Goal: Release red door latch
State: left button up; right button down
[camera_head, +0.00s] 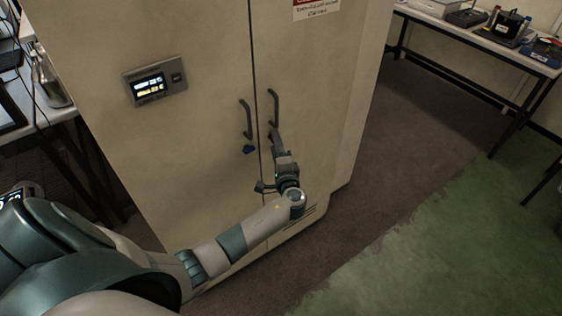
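A tall beige cabinet (205,45) with two doors fills the middle of the head view. Two dark vertical handles flank the door seam: the left handle (246,118) and the right handle (273,107). I see no red latch; one may be hidden behind my gripper. My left gripper (277,143) is just below the right handle, at the right door near the seam. Whether its fingers touch anything, or are open or shut, is unclear. My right gripper is out of view.
A lit display panel (155,83) is on the left door. A red-headed sign (317,8) is on the right door. A bench (480,42) with equipment stands at the back right. A metal flask (50,80) stands at the left. The floor (450,200) right of the cabinet is clear.

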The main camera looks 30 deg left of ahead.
pick_arm(q)
jog(key=b+v, duration=0.5)
jog(key=v, duration=1.2)
jog(key=shift+r, duration=0.1)
jog(key=s+d+f+m+g+h, duration=0.1)
jog(key=s+f+g+h, duration=0.15)
jog(key=f, duration=1.25)
jog(key=s+d+f+m+g+h, duration=0.1)
jog(key=s+d+f+h, duration=0.2)
jog(key=f, duration=1.2)
jog(key=s+f+n+g+h, duration=0.2)
jog(key=s+f+g+h, duration=0.2)
jog(key=s+f, duration=1.1)
jog(key=s+f+n+g+h, duration=0.1)
jog(key=s+f, duration=0.3)
jog(key=s, duration=0.5)
jog(key=s+f+n+g+h, duration=0.1)
jog(key=s+f, duration=0.4)
jog(key=s, duration=0.5)
jog(key=s+f+n+g+h, duration=0.1)
jog(key=s+f+n, duration=0.3)
jog(key=s, duration=0.6)
jog(key=shift+d+f+n+g, duration=0.3)
jog(key=shift+f+n+g, duration=0.1)
jog(key=shift+f+g, duration=0.2)
